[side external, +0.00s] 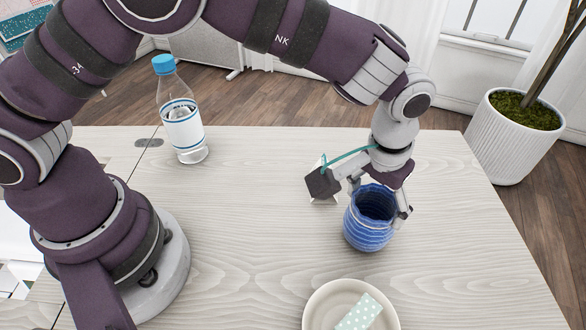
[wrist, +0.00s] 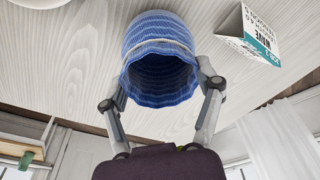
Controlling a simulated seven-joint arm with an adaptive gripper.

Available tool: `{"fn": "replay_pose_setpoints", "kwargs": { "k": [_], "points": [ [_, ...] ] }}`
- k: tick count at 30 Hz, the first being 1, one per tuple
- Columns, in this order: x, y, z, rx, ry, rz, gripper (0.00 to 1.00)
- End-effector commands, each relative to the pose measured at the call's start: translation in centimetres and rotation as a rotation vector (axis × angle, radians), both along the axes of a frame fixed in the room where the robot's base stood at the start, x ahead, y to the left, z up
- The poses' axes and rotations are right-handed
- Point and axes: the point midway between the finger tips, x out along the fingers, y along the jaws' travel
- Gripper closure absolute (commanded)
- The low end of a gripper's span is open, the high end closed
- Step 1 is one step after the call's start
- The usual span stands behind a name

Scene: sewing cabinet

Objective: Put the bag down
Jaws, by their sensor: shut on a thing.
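The blue ribbed bag (side external: 367,232) is upright with its open mouth up, over the right part of the table. My gripper (side external: 378,208) reaches down from above and is shut on the bag, with one finger on each side of it. In the wrist view, the bag (wrist: 158,30) shows its hollow inside, which looks empty, and the fingers of my gripper (wrist: 163,93) flank its rim. The bag's base is at or just above the table top; I cannot tell if it touches.
A clear water bottle (side external: 183,120) with a blue cap stands at the back left. A white plate (side external: 312,310) with a dotted cloth (side external: 360,313) is near the front. A printed card (wrist: 255,40) stands close to the bag. The table (side external: 250,235) is clear left of the bag.

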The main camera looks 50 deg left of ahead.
Motion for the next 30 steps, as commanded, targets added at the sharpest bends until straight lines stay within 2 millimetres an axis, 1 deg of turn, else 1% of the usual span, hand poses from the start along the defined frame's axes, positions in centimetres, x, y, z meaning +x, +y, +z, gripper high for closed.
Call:
{"fn": "replay_pose_setpoints", "kwargs": {
  "k": [1,3,12,13,18,19,27,29,30],
  "points": [
    [-0.04,0.05,-0.70,0.002,0.003,0.000,0.69],
    [-0.01,0.02,-1.03,0.000,0.000,0.000,0.69],
    [-0.02,0.02,-1.28,-0.001,0.000,0.001,0.69],
    [-0.02,0.01,-1.33,-0.001,0.000,0.001,0.32],
    [-0.01,0.01,-1.28,-0.001,-0.001,0.001,0.10],
    [-0.01,0.01,-1.28,-0.001,-0.001,0.001,0.07],
    [0.01,0.00,-1.24,-0.001,-0.002,0.001,0.07],
    [0.03,-0.01,-0.99,-0.002,-0.003,0.001,0.07],
    [0.01,-0.04,-0.54,-0.003,-0.005,0.001,0.07]
  ]
}}
